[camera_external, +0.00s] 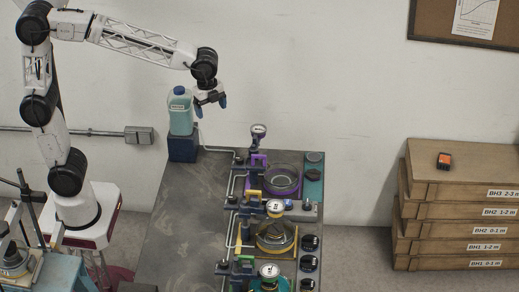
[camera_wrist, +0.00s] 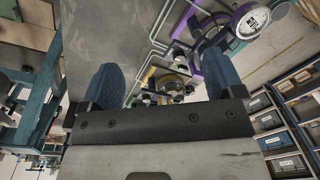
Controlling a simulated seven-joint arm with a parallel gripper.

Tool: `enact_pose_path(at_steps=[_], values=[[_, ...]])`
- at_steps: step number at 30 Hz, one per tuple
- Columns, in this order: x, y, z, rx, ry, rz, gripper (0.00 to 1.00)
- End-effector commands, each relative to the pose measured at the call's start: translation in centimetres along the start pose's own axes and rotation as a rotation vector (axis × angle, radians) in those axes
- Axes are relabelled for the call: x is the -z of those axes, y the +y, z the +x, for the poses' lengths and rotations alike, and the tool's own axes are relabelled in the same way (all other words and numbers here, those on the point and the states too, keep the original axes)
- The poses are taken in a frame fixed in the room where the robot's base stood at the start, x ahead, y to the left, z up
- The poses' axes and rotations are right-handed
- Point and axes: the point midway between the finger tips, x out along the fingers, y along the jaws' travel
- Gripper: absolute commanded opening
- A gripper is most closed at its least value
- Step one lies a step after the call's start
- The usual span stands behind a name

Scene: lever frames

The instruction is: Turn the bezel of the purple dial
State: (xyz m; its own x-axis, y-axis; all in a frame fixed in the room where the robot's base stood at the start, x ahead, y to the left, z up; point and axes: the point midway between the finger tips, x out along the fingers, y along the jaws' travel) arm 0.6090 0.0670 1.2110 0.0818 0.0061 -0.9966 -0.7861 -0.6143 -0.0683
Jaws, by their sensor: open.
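The purple dial (camera_external: 281,181) is a round ring with a dark grey centre, at the far end of a row of dials on the bench's right side. A purple part of its station (camera_wrist: 214,67) shows in the wrist view at upper right, partly hidden by a finger. My gripper (camera_external: 212,101) is above the far end of the bench, up and left of the purple dial, and touches nothing there. In the wrist view its two blue fingers (camera_wrist: 156,78) stand wide apart with nothing between them.
A yellow dial (camera_external: 275,237) and a teal one (camera_external: 268,284) sit nearer. Small gauges (camera_external: 258,131) rise beside the dials. A blue-green bottle (camera_external: 180,113) on a dark block stands close left of my gripper. The grey bench top (camera_external: 185,215) is clear at left.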

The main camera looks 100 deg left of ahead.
Motion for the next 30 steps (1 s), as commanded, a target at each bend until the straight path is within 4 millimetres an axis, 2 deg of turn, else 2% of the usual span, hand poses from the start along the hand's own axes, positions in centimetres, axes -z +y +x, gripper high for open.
enact_pose_path(at_steps=[30], values=[[-4.5, 11.8, -0.1, 0.039, 0.046, -0.349, 0.87]])
